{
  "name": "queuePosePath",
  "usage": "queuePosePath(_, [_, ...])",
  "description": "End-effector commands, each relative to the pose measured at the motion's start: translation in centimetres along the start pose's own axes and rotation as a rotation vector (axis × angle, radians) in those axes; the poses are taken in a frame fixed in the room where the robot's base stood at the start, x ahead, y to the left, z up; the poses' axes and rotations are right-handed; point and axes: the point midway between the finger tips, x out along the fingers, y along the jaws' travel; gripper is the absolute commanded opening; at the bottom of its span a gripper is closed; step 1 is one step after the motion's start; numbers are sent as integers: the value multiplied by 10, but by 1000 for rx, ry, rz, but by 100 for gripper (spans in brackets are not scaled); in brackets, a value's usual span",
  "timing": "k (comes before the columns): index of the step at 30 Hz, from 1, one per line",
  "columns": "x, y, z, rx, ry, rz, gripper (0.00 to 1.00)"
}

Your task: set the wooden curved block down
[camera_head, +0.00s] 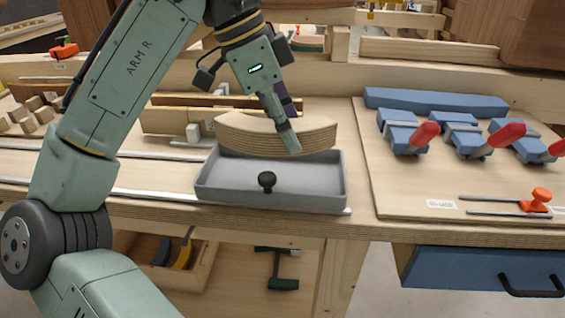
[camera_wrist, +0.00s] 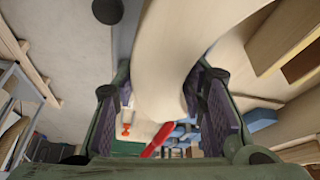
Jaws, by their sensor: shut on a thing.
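The wooden curved block (camera_head: 240,135) is pale, layered wood, bowed along its length. It lies roughly level at the back of a grey tray (camera_head: 225,192), its lower edge overlapping the tray's back rim in the head view. I cannot tell whether it touches the tray. My gripper (camera_head: 288,140) comes down from above and is shut on the block right of its middle. In the wrist view the block (camera_wrist: 170,60) runs between the two purple-padded fingers (camera_wrist: 165,110). The near finger hides a strip of the block in the head view.
A black knob (camera_head: 267,180) shows at the tray. To the right, a board (camera_head: 400,195) carries blue clamps with red handles (camera_head: 424,134) and a long blue block (camera_head: 435,102). Small wood blocks (camera_head: 35,112) lie at the left. A blue drawer (camera_head: 470,270) hangs below the bench.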

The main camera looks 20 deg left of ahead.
Motion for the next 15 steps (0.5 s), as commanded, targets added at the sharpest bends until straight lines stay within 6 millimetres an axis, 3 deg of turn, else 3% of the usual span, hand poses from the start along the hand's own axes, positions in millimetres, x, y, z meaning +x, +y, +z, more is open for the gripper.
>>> queuePosePath(15, [57, -1, 24, -2, 0, 0, 0])
